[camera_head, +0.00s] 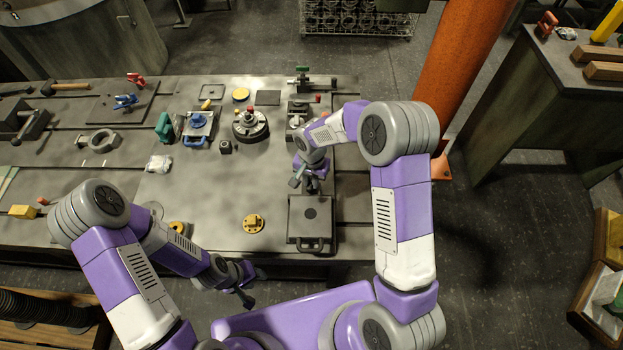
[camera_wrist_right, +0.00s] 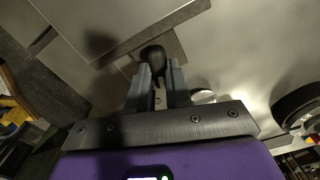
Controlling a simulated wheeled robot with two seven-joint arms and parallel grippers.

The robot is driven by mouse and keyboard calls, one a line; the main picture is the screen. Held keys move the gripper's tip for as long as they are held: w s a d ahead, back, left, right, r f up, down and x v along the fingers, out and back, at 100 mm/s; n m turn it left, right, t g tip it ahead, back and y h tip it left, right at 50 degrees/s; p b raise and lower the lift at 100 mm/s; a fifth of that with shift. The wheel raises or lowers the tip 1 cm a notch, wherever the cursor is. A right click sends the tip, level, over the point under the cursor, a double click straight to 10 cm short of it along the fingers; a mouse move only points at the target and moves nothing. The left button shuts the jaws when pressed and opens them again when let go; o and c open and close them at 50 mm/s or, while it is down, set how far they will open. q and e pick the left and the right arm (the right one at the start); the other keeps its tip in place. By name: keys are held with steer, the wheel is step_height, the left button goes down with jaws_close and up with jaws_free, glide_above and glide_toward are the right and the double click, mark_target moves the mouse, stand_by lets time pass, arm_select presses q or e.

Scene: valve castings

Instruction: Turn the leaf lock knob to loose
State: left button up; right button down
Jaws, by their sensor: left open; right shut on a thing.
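A dark rounded knob (camera_wrist_right: 153,54) shows in the right wrist view, beside the edge of a flat grey plate (camera_wrist_right: 120,28). My right gripper (camera_wrist_right: 157,76) is shut on this knob, with one finger on each side of it. In the head view my right gripper (camera_head: 308,184) is low over the right part of the table, just behind a square grey plate (camera_head: 298,228), and hides the knob. Whether the knob is at loose or locked cannot be read. My left gripper (camera_head: 244,288) is open and empty in front of the table's front edge.
A round black fixture (camera_head: 250,126), a blue-handled part (camera_head: 199,128) and a vise-like block (camera_head: 298,112) stand behind on the table (camera_head: 205,200). A yellow flange (camera_head: 253,223) lies left of the square plate. An orange column (camera_head: 462,65) rises at the right.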

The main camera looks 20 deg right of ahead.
steer(key=n, duration=0.5)
steer(key=shift+a, duration=0.1)
steer(key=n, duration=0.4)
steer(key=shift+n, duration=0.4)
steer(key=n+p, duration=0.1)
steer(key=n, duration=0.4)
steer(key=shift+a, duration=0.1)
steer(key=n+p, duration=0.1)
steer(key=n, duration=0.4)
steer(key=shift+a+n, duration=0.1)
steer(key=shift+n, duration=0.2)
steer(key=c, duration=1)
jaws_free()
steer(key=shift+c, duration=0.2)
